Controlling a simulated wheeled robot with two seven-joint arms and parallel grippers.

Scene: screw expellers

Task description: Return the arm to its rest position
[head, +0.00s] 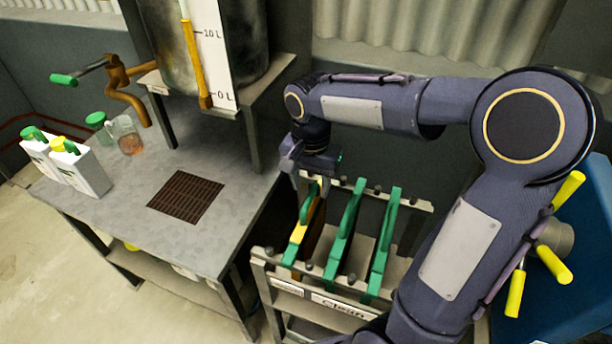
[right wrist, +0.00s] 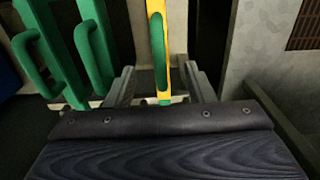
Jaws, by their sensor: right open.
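My right arm reaches in from the right in the head view. Its gripper (head: 312,180) points down over a rack (head: 408,203) beside the metal table. In the right wrist view the gripper (right wrist: 160,88) has its two fingers apart, one on each side of a yellow and green plate (right wrist: 168,50). That plate (head: 304,226) stands in the leftmost slot of the rack in the head view. Whether the fingers touch it I cannot tell. My left gripper is not in view.
Two green-framed plates (head: 343,238) stand in the rack to the right. The metal table (head: 140,205) with a grate, jug and cartons is at left. A large tank (head: 240,40) stands behind. A blue machine (head: 590,240) with yellow handles is at right.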

